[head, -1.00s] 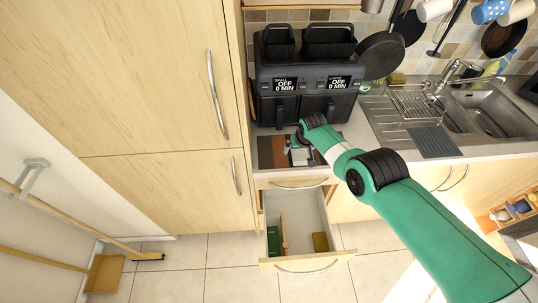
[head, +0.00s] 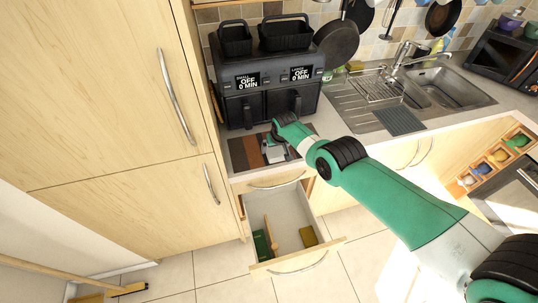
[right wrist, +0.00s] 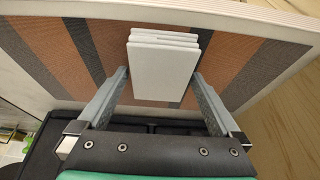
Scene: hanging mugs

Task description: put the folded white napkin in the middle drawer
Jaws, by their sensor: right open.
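The folded white napkin (right wrist: 163,65) lies on a striped brown, orange and grey mat and fills most of the right wrist view's middle. My right gripper (right wrist: 160,76) is open, with one finger on each side of the napkin and gaps between. In the head view my right gripper (head: 275,152) is low over the mat (head: 243,150) on the counter, and it largely hides the napkin there. The middle drawer (head: 300,262) is pulled open below a shut upper drawer (head: 276,183). My left gripper is out of view.
The open drawer holds a green box (head: 261,244), a wooden utensil (head: 271,232) and a yellow sponge (head: 309,237), with bare floor between them. A black air fryer (head: 265,75) stands behind the mat. The sink (head: 450,88) is to the right.

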